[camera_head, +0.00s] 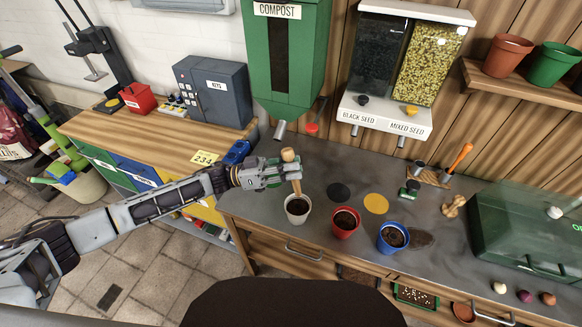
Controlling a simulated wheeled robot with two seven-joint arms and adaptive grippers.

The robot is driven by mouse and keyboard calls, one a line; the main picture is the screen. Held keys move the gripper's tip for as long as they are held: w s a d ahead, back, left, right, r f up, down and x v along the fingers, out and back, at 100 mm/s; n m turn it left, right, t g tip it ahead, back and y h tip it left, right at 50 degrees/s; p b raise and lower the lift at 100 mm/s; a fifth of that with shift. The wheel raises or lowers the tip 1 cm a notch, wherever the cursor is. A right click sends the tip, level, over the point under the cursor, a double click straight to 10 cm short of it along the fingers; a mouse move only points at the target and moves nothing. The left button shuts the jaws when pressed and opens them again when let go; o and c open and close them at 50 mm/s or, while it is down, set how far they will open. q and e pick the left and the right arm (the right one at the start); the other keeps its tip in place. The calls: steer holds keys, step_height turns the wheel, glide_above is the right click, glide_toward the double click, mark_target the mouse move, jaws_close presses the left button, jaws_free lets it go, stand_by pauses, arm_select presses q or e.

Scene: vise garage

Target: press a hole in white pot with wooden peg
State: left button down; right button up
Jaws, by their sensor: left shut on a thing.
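The white pot (297,214) stands on the grey bench top and has dark soil inside. My left gripper (284,174) reaches in from the left and is shut on the wooden peg (290,156). The peg is nearly upright, with its rounded head above the fingers. Its lower end points down at the white pot's mouth, at the far side of the rim. I cannot tell whether the tip touches the soil. My right gripper is not in view.
A red pot (346,224) and a blue pot (392,239), both with soil, stand right of the white pot. Behind are a black disc (339,192) and a yellow disc (376,203). The compost dispenser (286,60) and seed dispenser (384,117) hang above the bench.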

mark_target(291, 155)
arm_select(q)
steer(key=shift+r, duration=0.1)
steer(key=shift+r+p, duration=1.9)
steer(key=shift+r, duration=0.1)
steer(key=shift+r+p, duration=0.45)
steer(key=shift+r, duration=0.45)
steer(key=shift+d, duration=0.1)
